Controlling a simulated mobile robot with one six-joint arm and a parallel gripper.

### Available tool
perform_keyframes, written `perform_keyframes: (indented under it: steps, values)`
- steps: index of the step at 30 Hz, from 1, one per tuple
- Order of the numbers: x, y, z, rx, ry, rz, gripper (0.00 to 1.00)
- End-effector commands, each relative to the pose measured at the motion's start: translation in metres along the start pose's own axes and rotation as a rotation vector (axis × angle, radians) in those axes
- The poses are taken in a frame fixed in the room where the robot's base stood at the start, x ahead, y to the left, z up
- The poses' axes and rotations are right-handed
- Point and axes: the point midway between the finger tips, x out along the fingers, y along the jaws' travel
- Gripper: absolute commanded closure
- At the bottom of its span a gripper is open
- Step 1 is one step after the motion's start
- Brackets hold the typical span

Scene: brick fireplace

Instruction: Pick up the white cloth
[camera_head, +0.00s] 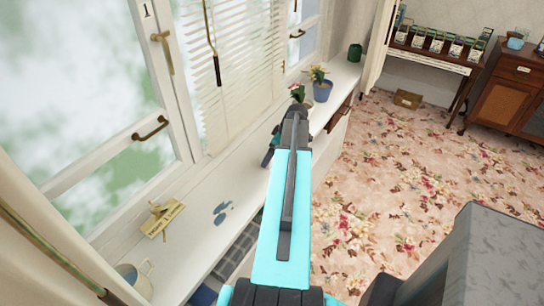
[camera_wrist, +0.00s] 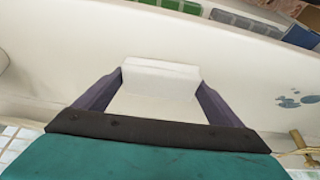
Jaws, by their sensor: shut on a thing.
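In the wrist view, the white cloth (camera_wrist: 160,75) appears as a folded, block-like white piece between the two dark fingers of my gripper (camera_wrist: 162,84). The fingers are shut on its left and right ends. Below it is a pale surface, and I cannot tell whether the cloth touches it. In the head view, my arm runs over the white windowsill (camera_head: 190,235) and hides the cloth and most of the gripper.
A blue pot with a plant (camera_head: 322,90) and a green pot (camera_head: 355,53) stand farther along the sill. The window is left; flowered carpet (camera_head: 385,205) lies open to the right.

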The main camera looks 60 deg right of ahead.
Motion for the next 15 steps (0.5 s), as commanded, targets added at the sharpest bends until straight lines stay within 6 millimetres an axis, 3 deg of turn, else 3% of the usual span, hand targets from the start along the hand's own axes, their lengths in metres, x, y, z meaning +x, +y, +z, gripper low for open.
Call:
perform_keyframes:
  steps: [11, 15]
  values:
    - [-0.026, 0.0, -0.011, -0.001, 0.001, 0.002, 0.32]
    - [-0.036, -0.008, 0.013, 0.003, 0.001, 0.004, 0.32]
